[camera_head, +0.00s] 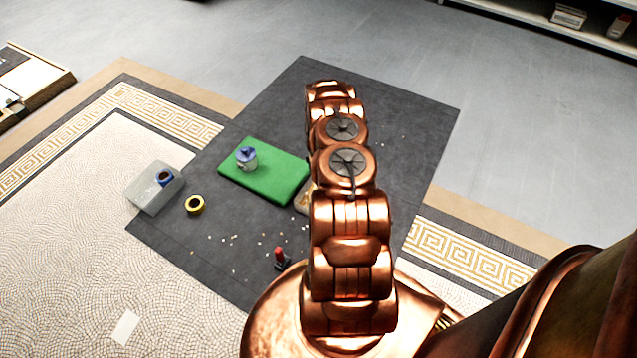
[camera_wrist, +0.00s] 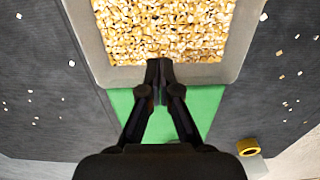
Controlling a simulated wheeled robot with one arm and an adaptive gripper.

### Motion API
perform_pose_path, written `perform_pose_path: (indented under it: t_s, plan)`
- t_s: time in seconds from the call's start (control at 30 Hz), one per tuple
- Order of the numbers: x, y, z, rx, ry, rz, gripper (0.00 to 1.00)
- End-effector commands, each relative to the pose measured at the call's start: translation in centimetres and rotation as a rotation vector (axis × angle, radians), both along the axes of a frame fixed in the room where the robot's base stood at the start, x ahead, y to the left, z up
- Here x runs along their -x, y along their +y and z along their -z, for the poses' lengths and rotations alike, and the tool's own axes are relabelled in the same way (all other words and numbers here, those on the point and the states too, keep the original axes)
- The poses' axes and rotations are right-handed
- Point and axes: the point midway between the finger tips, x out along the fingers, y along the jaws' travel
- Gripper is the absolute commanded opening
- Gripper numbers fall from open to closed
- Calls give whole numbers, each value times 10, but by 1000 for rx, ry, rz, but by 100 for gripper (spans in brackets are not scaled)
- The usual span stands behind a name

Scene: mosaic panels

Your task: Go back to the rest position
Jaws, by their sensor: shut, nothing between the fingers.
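My gripper (camera_wrist: 158,72) shows in the wrist view with its two dark fingertips together and nothing between them. It points over the near rim of a tray (camera_wrist: 158,76) filled with yellow and cream mosaic chips (camera_wrist: 165,30). Part of the green mat (camera_wrist: 205,103) shows behind the fingers. In the head view my copper arm stretches up the middle of the picture and hides my gripper and most of the tray; only a small edge of the tray (camera_head: 302,199) shows left of the arm.
The green mat (camera_head: 262,182) bears a blue-and-white container (camera_head: 247,160). A clear box (camera_head: 145,196) with a blue item, a yellow tape roll (camera_head: 195,205) and a red-topped tool (camera_head: 280,257) lie around it. Loose chips dot the dark sheet (camera_head: 400,120). Grey floor beyond is clear.

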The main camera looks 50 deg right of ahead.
Motion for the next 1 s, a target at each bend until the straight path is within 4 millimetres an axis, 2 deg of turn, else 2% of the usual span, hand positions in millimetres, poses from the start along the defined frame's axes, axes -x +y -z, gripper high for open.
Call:
perform_pose_path:
  t_s: [0.03,0.1,0.47,0.57,0.67,1.0]
  plan:
    - [0,0,-10,1,0,0,0]
    - [0,0,-16,0,0,0,0]
    - [0,1,-23,-1,1,0,0]
    - [-3,3,-36,0,2,1,0]
    - [-12,7,-66,5,2,3,0]
    - [-37,48,-209,6,28,33,0]
